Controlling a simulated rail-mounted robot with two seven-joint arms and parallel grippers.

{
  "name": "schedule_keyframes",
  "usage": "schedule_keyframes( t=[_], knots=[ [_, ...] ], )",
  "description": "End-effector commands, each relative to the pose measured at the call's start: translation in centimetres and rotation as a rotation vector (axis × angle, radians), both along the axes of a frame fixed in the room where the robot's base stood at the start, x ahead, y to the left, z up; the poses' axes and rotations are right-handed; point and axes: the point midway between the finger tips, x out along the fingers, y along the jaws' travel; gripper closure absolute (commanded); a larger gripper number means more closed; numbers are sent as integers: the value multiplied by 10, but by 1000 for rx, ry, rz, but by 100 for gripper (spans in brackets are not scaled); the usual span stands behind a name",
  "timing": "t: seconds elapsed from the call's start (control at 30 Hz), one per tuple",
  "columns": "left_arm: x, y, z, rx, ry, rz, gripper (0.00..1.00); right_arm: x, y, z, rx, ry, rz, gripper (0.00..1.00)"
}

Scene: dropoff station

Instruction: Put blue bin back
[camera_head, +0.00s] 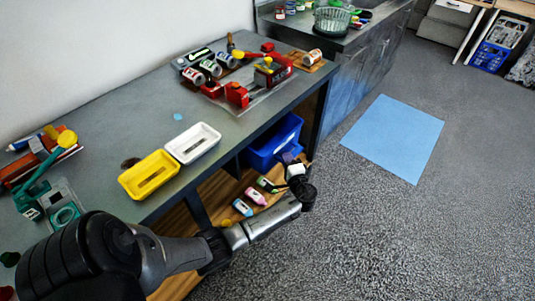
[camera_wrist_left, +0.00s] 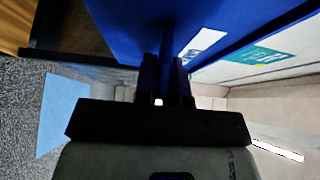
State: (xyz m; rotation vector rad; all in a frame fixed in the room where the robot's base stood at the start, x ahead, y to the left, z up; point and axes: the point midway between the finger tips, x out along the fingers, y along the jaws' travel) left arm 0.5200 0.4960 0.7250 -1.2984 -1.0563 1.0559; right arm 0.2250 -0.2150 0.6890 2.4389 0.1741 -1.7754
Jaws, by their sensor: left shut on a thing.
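The blue bin (camera_head: 271,146) is in the lower compartment under the workbench, at the bench's right end in the head view. My left gripper (camera_head: 294,163) reaches in at the bin's front. The left gripper's fingers (camera_wrist_left: 168,85) are shut on the bin's edge. The bin's far side is hidden under the bench top. My right gripper is not in view.
The workbench top (camera_head: 130,110) holds a yellow tray (camera_head: 149,174), a white tray (camera_head: 192,143) and several toys. A light-blue mat (camera_head: 394,137) lies on open floor to the right.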

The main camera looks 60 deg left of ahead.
Motion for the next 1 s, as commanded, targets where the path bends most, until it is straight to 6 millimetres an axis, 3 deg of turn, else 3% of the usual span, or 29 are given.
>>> schedule_keyframes(
  t=[0.1,0.3,0.57,0.77,1.0],
  knots=[
    [-9,26,-1,4,-1,0,100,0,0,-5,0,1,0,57],
    [-18,50,0,3,-1,0,100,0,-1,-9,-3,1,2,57],
    [-22,60,0,2,0,0,100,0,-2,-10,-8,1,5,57],
    [-29,80,0,3,-1,0,100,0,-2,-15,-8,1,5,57],
    [-29,82,-31,1,1,0,100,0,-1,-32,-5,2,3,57]
  ],
)
